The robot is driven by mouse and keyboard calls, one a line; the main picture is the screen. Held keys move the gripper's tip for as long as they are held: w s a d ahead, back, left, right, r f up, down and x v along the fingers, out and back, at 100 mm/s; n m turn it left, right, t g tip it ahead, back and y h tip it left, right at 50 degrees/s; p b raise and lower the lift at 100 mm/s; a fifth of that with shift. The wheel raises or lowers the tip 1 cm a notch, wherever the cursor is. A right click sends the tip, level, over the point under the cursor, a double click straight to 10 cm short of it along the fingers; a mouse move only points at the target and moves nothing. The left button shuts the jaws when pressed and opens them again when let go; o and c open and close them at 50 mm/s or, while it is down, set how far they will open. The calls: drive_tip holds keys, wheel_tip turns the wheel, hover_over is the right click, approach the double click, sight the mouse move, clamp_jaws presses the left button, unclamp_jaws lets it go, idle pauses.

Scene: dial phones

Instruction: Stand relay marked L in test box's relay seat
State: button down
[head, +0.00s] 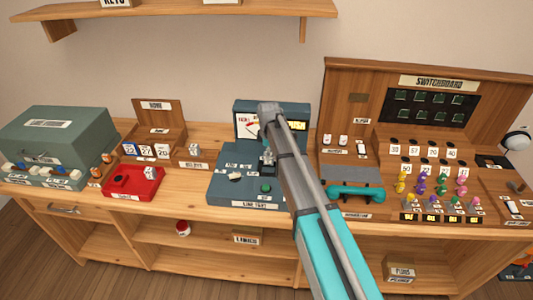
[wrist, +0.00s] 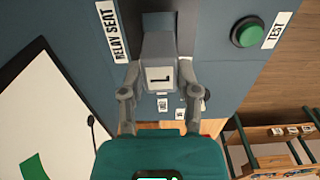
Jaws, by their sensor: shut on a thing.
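The blue-grey test box (head: 222,190), labelled LINE TEST, stands on the middle of the bench. My gripper (head: 267,160) is over its deck, with the fingertips low. In the wrist view my gripper (wrist: 160,78) is shut on a grey relay (wrist: 159,52), one finger on each side. The relay's face carries a white label marked L. The RELAY SEAT label (wrist: 112,31) is just left of the relay. The seat opening is partly hidden behind the relay, so I cannot tell whether the relay touches it or is in it.
A green TEST button (wrist: 247,32) is to the right on the deck. The box's upright meter panel (head: 248,124) stands behind my gripper. A teal handset (head: 356,193) and the switchboard (head: 430,85) are on the right. A red tray (head: 148,190) is on the left.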

drive_tip(key=shift+f+b, duration=0.8)
drive_tip(key=shift+f, duration=0.3)
drive_tip(key=shift+f+b, duration=0.75)
drive_tip(key=shift+b, duration=0.05)
idle(1.2)
drive_tip(key=shift+c, duration=1.3)
unclamp_jaws()
drive_tip(key=shift+o, duration=1.2)
drive_tip(key=shift+r, duration=0.15)
